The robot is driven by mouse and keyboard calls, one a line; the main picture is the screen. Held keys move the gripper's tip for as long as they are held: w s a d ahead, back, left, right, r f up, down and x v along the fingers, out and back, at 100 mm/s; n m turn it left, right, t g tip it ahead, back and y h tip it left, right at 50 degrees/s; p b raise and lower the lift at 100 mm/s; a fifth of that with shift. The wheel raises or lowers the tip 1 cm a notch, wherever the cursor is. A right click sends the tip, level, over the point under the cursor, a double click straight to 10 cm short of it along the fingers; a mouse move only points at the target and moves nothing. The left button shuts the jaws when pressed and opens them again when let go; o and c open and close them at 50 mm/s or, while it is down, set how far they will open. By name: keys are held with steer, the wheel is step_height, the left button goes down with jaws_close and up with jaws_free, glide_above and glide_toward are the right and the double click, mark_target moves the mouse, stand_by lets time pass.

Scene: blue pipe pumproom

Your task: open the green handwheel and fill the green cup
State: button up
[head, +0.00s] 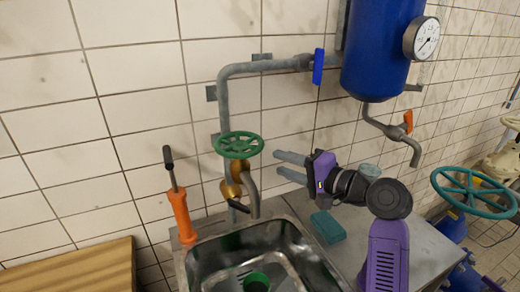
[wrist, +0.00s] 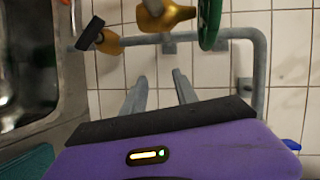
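The green handwheel (head: 240,145) sits on top of a brass valve (head: 232,187) on the wall pipe, above the sink. A grey spout (head: 254,192) curves down from this valve toward the sink. The green cup (head: 256,281) stands in the sink, partly cut off by the bottom edge of the head view. My gripper (head: 277,163) is open and empty, just right of the handwheel and apart from it, fingers pointing left toward the wall pipe. In the wrist view my gripper (wrist: 159,76) shows two separated fingers, with the handwheel (wrist: 209,22) edge-on beyond them.
The steel sink (head: 196,262) has a teal sponge (head: 327,227) to its right. An orange-handled tool (head: 181,212) stands at its left. A blue lever (head: 318,66), blue tank (head: 375,50), orange-levered tap (head: 398,130) and larger teal handwheel (head: 439,186) lie above and right.

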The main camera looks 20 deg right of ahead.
mark_target(260, 139)
steer(key=s+a+r+m+t+h+b, duration=0.2)
steer(key=s+a+r+m+t+h, duration=0.1)
steer(key=s+a+r+m+h, duration=0.35)
steer(key=shift+m+y, duration=0.55)
steer(key=shift+m, duration=0.1)
steer(key=shift+w+d+p, duration=0.2)
steer(key=shift+w+p, duration=0.25)
steer(key=shift+w, duration=1.65)
steer(key=shift+w+d+p, duration=0.2)
steer(key=shift+w+p, duration=0.2)
steer(key=shift+w, duration=1.7)
jaws_close()
